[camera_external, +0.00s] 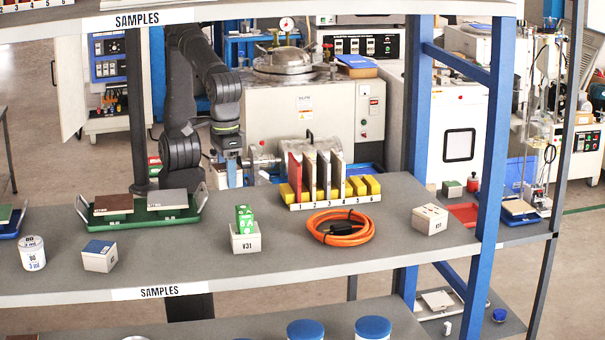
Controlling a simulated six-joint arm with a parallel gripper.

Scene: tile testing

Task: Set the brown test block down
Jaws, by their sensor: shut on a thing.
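My gripper (264,164) is just beyond the shelf's back edge, left of the yellow rack. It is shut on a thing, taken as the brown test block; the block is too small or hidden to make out. The yellow rack (331,192) has numbered slots and holds several upright tiles, with a red tile (294,176) at its left end. A green tray (152,215) holds a flat brown tile (113,204) on the left and a grey tile (167,200) on the right.
On the grey shelf (290,254) stand a white tub (32,253), a blue-topped block (99,256), a green block on a white one (245,236), an orange cable coil (340,228) and a pale block (429,219). A blue post (490,150) rises at right. Bare shelf lies between tray and rack.

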